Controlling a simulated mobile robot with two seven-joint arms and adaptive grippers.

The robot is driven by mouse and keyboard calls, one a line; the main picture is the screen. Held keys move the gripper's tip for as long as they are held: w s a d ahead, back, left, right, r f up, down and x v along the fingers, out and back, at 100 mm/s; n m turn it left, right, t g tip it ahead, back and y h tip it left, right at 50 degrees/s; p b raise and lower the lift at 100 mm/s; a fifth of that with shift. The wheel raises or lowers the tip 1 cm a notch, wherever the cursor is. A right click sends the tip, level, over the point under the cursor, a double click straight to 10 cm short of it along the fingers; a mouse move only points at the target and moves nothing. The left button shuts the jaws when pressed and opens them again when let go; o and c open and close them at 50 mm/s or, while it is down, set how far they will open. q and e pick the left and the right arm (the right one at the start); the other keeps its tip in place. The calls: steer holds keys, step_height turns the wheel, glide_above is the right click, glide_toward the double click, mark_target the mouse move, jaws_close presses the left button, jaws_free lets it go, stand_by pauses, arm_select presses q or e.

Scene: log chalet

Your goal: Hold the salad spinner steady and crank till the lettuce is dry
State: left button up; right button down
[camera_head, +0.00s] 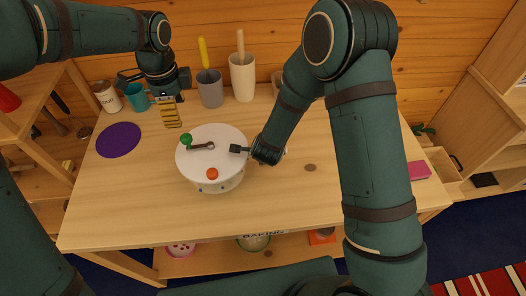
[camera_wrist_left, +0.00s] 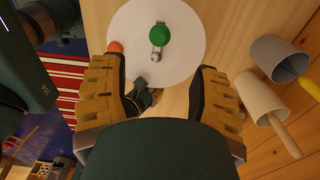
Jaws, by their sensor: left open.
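The salad spinner (camera_head: 228,139) stands on the table with its round white lid on. A crank with a green knob (camera_head: 186,139) and an orange button (camera_head: 212,173) are on the lid. Whether lettuce is inside is hidden. My left gripper (camera_head: 172,117) is open and empty, behind and left of the lid. In the left wrist view, the lid (camera_wrist_left: 185,60) and green knob (camera_wrist_left: 159,31) show beyond the two spread yellow-brown fingers. My right gripper (camera_head: 240,149) is at the lid's right edge; I cannot tell if it touches or grips.
A purple round mat (camera_head: 118,140), a teal mug (camera_head: 137,97) and a flour tin (camera_head: 106,97) are at the left. A grey cup (camera_head: 209,90) and a white crock (camera_head: 243,77) with utensils stand behind. The front of the table (camera_head: 160,215) is clear.

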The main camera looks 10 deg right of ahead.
mark_target(185, 136)
arm_select(q)
steer(key=shift+f, duration=4.95)
steer(key=c, duration=0.9)
